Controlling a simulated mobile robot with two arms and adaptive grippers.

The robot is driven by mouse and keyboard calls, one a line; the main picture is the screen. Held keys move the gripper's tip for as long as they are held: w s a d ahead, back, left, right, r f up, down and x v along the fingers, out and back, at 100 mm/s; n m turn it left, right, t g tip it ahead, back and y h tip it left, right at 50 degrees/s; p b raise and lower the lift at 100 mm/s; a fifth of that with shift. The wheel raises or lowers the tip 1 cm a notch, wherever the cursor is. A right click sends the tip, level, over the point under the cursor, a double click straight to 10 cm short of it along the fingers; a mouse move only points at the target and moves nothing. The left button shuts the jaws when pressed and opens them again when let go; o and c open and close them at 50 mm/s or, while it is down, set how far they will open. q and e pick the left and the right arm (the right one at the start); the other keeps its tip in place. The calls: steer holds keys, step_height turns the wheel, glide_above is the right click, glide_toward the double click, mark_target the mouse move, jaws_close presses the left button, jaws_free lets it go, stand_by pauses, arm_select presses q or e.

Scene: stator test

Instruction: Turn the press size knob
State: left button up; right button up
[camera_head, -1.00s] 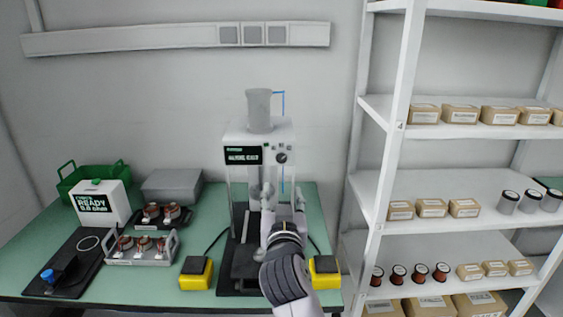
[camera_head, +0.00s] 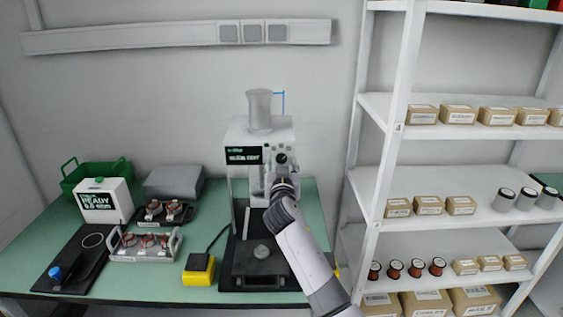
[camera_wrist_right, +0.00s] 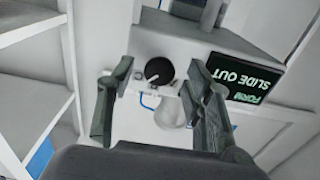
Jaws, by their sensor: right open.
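The press (camera_head: 250,136) stands on the green table, a white machine with a grey cylinder on top and a dark display. Its black round size knob (camera_head: 282,158) is on the front panel, right of the display. In the right wrist view, which is upside down, the knob (camera_wrist_right: 160,71) has a white pointer mark and shows between my fingers. My right gripper (camera_wrist_right: 157,76) is open and empty, one finger on each side of the knob in that picture; I cannot tell if they touch it. In the head view the right gripper (camera_head: 281,170) is just below the knob.
The display (camera_wrist_right: 250,78) reads "FORM SLIDE OUT". A yellow pedal (camera_head: 200,278) sits at the table front; my arm mostly hides another. A tray of stators (camera_head: 145,254), a white READY box (camera_head: 103,207) and a green crate (camera_head: 85,176) are left. A white shelf (camera_head: 367,200) stands right.

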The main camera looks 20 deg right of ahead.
steer(key=shift+w+d, duration=0.1)
steer(key=shift+w, duration=0.1)
steer(key=shift+c, duration=0.3)
jaws_close()
